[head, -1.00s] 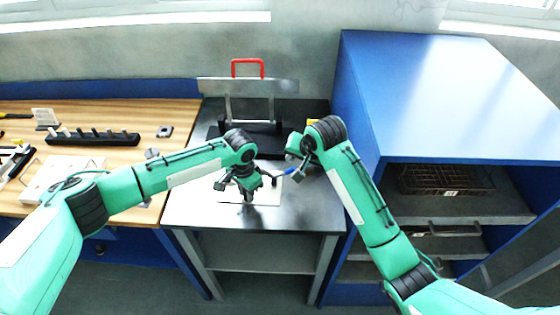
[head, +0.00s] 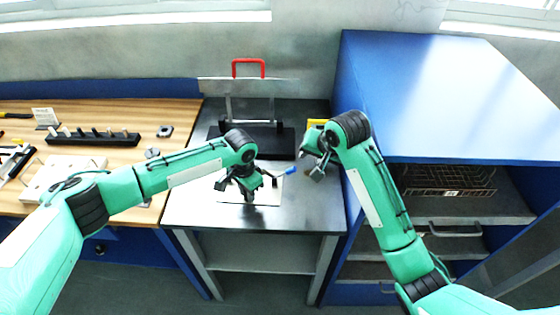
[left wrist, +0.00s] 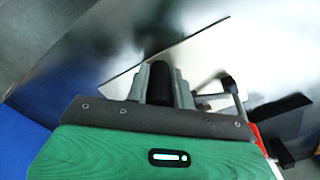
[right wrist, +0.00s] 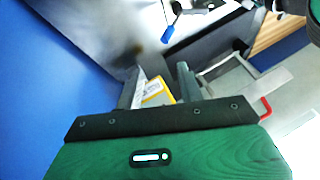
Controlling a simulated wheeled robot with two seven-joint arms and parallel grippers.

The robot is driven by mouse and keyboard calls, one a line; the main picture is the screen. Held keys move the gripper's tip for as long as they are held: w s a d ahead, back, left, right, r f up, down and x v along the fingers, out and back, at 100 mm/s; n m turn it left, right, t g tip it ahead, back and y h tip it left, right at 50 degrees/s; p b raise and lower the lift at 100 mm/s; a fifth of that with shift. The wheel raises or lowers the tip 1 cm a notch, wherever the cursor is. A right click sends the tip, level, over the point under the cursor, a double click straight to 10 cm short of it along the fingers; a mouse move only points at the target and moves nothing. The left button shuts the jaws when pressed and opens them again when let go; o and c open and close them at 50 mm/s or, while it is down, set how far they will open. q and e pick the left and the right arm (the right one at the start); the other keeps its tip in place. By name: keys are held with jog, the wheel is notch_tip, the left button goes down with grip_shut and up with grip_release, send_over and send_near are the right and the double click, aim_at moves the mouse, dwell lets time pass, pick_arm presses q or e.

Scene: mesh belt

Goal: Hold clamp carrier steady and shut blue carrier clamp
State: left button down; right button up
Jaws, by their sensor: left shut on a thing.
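The clamp carrier is a pale plate (head: 230,190) on the dark bench top, with a black post (left wrist: 158,82) standing on it. My left gripper (head: 248,195) is shut on that post, over the plate. The blue clamp handle (head: 291,171) sticks out to the right of my left gripper on a thin dark lever. The handle also shows near the top of the right wrist view (right wrist: 167,34). My right gripper (head: 314,168) is just right of the handle, apart from it. Its fingers are apart, with nothing held. My left gripper hides much of the clamp in the head view.
A dark fixture with a red handle (head: 248,61) stands at the back of the bench. A yellow box (right wrist: 155,92) lies behind my right gripper. A blue cabinet (head: 366,130) rises close on the right. A wooden bench (head: 100,160) with tools is on the left.

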aim_at(294, 169)
jog(key=shift+d+r, duration=0.15)
jog(key=shift+r, duration=0.05)
jog(key=v, duration=0.7)
jog(key=shift+s+r, duration=0.25)
jog(key=w+a+f+n+t+y, duration=0.1)
jog(key=w+a+f+n+y, duration=0.25)
jog(key=a+f, duration=0.3)
jog(key=d+f+m+t, duration=0.1)
jog(key=f+t, duration=0.1)
jog(key=f, duration=0.1)
jog(key=d+f+m+t, duration=0.1)
jog(key=f+m+t, duration=0.1)
jog(key=f, duration=0.1)
jog(key=d+f+m+t+y, duration=0.1)
jog(key=f+t, duration=0.2)
jog(key=shift+s+d+f+m, duration=0.35)
jog(key=shift+s+d, duration=0.05)
jog(key=shift+x, duration=3.7)
grip_shut()
